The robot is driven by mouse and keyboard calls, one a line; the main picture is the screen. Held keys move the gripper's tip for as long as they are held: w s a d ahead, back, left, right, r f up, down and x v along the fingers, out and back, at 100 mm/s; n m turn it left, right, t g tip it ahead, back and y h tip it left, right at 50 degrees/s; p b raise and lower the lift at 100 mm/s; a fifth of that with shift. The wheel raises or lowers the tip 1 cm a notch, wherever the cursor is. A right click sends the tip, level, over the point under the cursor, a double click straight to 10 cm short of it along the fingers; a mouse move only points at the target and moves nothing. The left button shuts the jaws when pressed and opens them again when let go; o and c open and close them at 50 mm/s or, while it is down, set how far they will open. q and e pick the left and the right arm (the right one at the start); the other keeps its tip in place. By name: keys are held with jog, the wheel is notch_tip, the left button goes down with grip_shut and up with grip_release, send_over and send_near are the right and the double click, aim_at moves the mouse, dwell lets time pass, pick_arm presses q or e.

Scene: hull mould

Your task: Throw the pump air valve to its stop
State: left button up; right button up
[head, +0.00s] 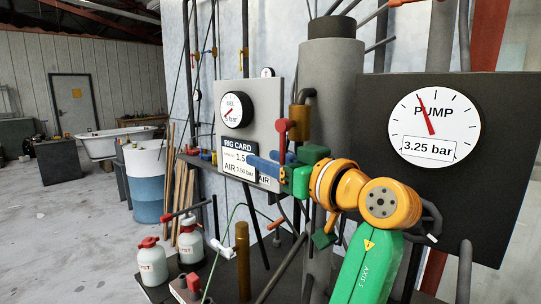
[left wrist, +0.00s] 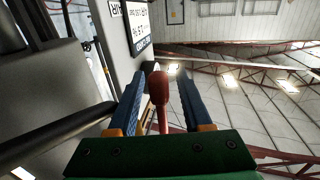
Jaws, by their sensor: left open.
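A red lever (head: 283,128) with a rounded end stands upright in front of the panel, beside a brass-coloured fitting. My left gripper (head: 267,162), with blue fingers, is open at the lever's lower part. In the left wrist view, the red lever (left wrist: 160,92) stands between the two open fingers of my left gripper (left wrist: 164,72), and I cannot tell whether either finger touches it. The valve body is hidden behind my gripper. The pump gauge (head: 434,127) reads 3.25 bar. My right gripper is not in view.
The rig card (head: 240,159) mentions AIR 3.50 bar. A smaller gauge (head: 236,110) hangs above it. A thick grey column (head: 331,85) stands right behind my wrist. Open floor lies further left.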

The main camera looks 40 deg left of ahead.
pick_arm(q)
jog(key=shift+s+d, duration=0.1)
jog(key=shift+d, duration=0.1)
grip_shut()
jog(key=shift+r, duration=0.1)
dwell(1.0)
